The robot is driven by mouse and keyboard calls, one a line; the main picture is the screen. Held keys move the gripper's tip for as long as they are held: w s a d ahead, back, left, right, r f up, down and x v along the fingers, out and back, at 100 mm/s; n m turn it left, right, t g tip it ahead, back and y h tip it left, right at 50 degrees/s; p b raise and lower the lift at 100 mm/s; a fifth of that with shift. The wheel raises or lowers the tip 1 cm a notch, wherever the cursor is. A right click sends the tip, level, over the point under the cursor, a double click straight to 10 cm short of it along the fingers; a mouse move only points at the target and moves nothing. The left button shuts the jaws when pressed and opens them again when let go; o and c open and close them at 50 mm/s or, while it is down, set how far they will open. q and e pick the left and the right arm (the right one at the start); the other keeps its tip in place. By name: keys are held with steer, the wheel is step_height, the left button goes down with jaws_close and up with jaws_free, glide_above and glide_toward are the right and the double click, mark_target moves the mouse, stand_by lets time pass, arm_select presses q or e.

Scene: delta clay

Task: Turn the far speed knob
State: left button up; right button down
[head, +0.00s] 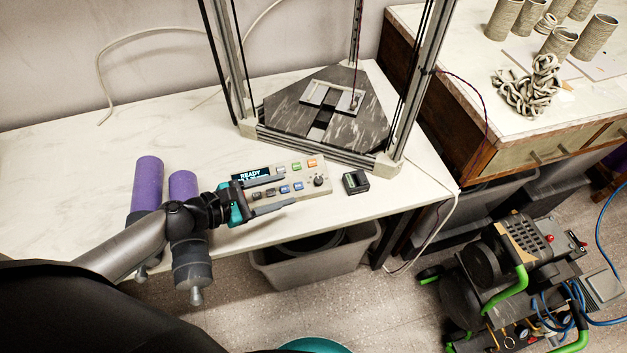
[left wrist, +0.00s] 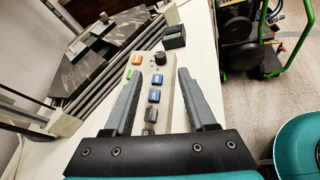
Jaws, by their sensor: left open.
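A beige control panel (head: 308,187) with a lit READY screen and coloured buttons lies near the front edge of the white table. A dark round knob (head: 319,180) is at its right end, and it also shows in the left wrist view (left wrist: 160,58) beyond the fingertips. My left gripper (head: 285,191) is open and empty over the panel, its fingers pointing toward the knob end. In the left wrist view, the gripper (left wrist: 172,80) has its fingers on either side of the blue buttons, with the knob ahead between them. No contact with the knob shows. My right gripper is not in view.
A small dark box (head: 355,182) stands just right of the panel. A metal-framed machine with a triangular dark plate (head: 290,118) rises behind it. A grey bin (head: 300,268) is below the table edge.

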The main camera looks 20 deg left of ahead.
mark_target(318, 180)
arm_select(q)
steer(key=b+x, duration=0.1)
steer(key=x, duration=0.8)
steer(key=shift+w+d+f, duration=0.1)
steer(key=shift+w+d, duration=0.15)
jaws_close()
stand_by(0.4)
